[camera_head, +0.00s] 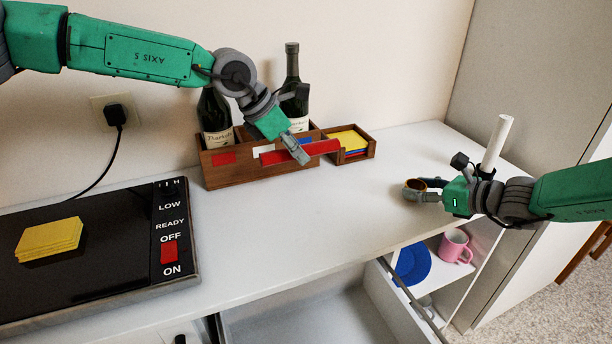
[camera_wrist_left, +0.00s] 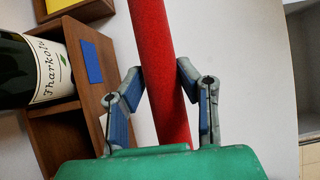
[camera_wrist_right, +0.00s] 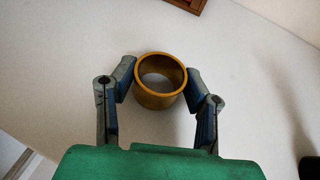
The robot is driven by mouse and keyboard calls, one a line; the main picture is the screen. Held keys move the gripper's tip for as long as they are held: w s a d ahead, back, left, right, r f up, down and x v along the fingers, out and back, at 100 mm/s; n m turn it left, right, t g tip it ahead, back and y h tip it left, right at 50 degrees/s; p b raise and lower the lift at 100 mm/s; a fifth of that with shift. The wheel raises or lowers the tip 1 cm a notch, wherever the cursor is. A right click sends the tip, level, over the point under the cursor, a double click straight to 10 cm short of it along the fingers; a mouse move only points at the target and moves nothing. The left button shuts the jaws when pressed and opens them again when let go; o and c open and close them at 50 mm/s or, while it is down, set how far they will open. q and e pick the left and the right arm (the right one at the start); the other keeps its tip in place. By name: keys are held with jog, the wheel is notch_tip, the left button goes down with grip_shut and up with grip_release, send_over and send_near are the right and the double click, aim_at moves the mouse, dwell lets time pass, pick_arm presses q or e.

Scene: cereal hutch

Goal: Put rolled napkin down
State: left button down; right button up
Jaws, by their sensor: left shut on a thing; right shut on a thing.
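My left gripper (camera_head: 299,152) is shut on the red rolled napkin (camera_head: 322,148). The napkin is held roughly level in front of the wooden caddy (camera_head: 250,172); whether it touches the caddy is unclear. In the left wrist view the napkin (camera_wrist_left: 163,60) runs lengthwise between the two fingers (camera_wrist_left: 158,85). My right gripper (camera_head: 425,190) is shut on a gold-brown napkin ring (camera_head: 414,184) over the right part of the white counter. In the right wrist view the ring (camera_wrist_right: 160,96) sits between the fingertips (camera_wrist_right: 159,82), its opening facing the camera.
Two dark bottles (camera_head: 216,118) stand in the caddy, beside a tray of yellow and blue napkins (camera_head: 349,140). A white roll (camera_head: 497,143) stands behind my right gripper. A black cooktop (camera_head: 100,232) bears yellow napkins (camera_head: 50,240). The counter's middle is clear. A drawer below is open.

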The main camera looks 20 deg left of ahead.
aim_at(303, 193)
pick_arm(q)
notch_tip(303, 193, down, 4)
jog(key=shift+w, duration=0.15)
jog(key=shift+f, duration=2.45)
jog(key=shift+f, duration=0.25)
jog(key=c, duration=1.2)
grip_release()
jog(key=shift+f, duration=0.15)
